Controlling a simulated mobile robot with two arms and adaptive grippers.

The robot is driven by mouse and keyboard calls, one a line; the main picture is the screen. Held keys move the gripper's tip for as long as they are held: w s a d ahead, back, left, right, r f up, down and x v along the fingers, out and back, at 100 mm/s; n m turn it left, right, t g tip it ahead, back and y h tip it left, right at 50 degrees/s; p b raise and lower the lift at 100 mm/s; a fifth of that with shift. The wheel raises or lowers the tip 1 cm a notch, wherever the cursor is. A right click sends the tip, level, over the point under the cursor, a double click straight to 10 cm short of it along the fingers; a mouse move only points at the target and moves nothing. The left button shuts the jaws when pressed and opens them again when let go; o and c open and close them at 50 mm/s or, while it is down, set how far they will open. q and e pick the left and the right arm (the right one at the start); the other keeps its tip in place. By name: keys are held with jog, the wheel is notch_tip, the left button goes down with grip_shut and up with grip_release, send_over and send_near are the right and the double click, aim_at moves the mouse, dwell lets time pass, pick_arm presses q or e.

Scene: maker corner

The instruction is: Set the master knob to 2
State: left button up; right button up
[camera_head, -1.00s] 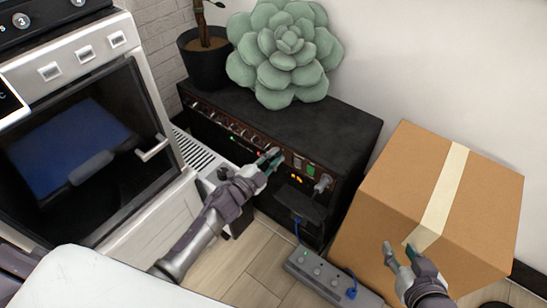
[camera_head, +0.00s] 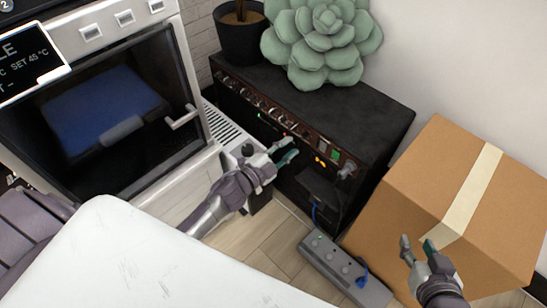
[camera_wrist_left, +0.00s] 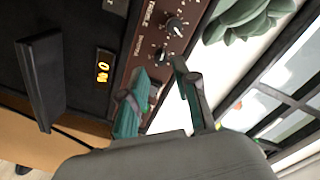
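The black amplifier (camera_head: 370,110) has a reddish-brown front panel with a row of small dark knobs (camera_head: 262,104). My left gripper (camera_head: 287,150) is open, just in front of the panel's right half. In the left wrist view, two dark knobs with white pointers (camera_wrist_left: 173,26) (camera_wrist_left: 162,55) stand beyond the fingertips. The left gripper's fingers (camera_wrist_left: 160,92) are apart, with no knob clearly gripped; which knob is the master, and its setting, I cannot read. An orange lit display or switch (camera_wrist_left: 103,66) sits on the panel. My right gripper (camera_head: 417,247) is open and empty by the cardboard box.
A cardboard box (camera_head: 440,185) stands right of the amplifier. A grey pedal or power strip (camera_head: 340,265) with a blue cable lies on the floor. An oven-like machine (camera_head: 115,110) is at left. A succulent cushion (camera_head: 320,45) and plant pot (camera_head: 240,35) sit on the amplifier.

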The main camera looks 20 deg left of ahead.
pick_arm(q)
jog(key=v, duration=0.7)
dwell(0.3)
